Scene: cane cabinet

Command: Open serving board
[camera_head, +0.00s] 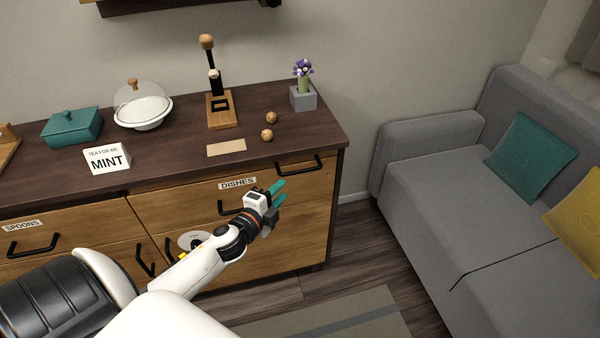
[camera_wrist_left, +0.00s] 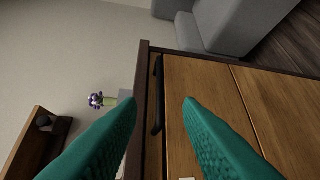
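No part is labelled serving board. The fronts look closed. My left gripper (camera_head: 280,192) is open and empty, with teal fingers pointing right, in front of the cabinet and below that handle in the head view. No contact shows. My right gripper is not in view.
On the dark top stand a teal dish (camera_head: 72,126), a domed bowl (camera_head: 143,110), a wooden stand (camera_head: 221,110) and a flower pot (camera_head: 302,97). Another handle (camera_head: 228,208) is partly behind my left gripper. A grey sofa (camera_head: 430,190) stands right; the floor between is free.

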